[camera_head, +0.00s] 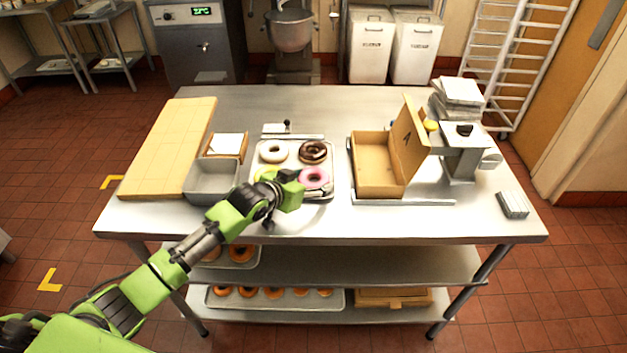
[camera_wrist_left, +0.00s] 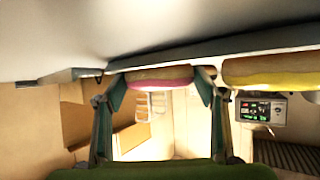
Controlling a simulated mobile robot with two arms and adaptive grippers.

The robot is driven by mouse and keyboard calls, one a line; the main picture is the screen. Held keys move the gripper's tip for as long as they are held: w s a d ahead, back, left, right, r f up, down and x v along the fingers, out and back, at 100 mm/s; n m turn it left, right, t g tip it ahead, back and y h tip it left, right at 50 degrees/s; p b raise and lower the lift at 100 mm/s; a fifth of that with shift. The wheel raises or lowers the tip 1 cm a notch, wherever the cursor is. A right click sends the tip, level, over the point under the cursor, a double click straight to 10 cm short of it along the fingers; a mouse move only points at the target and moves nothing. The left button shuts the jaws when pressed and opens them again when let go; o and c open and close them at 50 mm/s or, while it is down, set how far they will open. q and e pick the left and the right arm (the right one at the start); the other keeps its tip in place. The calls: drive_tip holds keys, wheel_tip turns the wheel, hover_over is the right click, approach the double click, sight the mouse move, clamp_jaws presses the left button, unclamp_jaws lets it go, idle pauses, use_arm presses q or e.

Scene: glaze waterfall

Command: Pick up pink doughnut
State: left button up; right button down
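The pink doughnut (camera_head: 315,176) lies on the metal tray (camera_head: 331,162), at its front right. My left gripper (camera_head: 308,187) is low at the tray's front edge, reaching in from the left beside the doughnut and covering part of it. In the left wrist view, the pink doughnut (camera_wrist_left: 158,78) shows between the two spread fingers of the left gripper (camera_wrist_left: 160,92), one on each side. A small gap seems to show at the fingers; I cannot tell whether either touches. My right gripper is not in view.
A white doughnut (camera_head: 274,151) and a chocolate doughnut (camera_head: 313,151) lie behind on the tray. A yellow doughnut (camera_wrist_left: 272,70) is close beside the pink one. An open cardboard box (camera_head: 374,164) stands right of the tray, a metal pan (camera_head: 211,181) left.

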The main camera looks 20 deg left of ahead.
use_arm(q)
drive_tip(key=shift+c, duration=0.9)
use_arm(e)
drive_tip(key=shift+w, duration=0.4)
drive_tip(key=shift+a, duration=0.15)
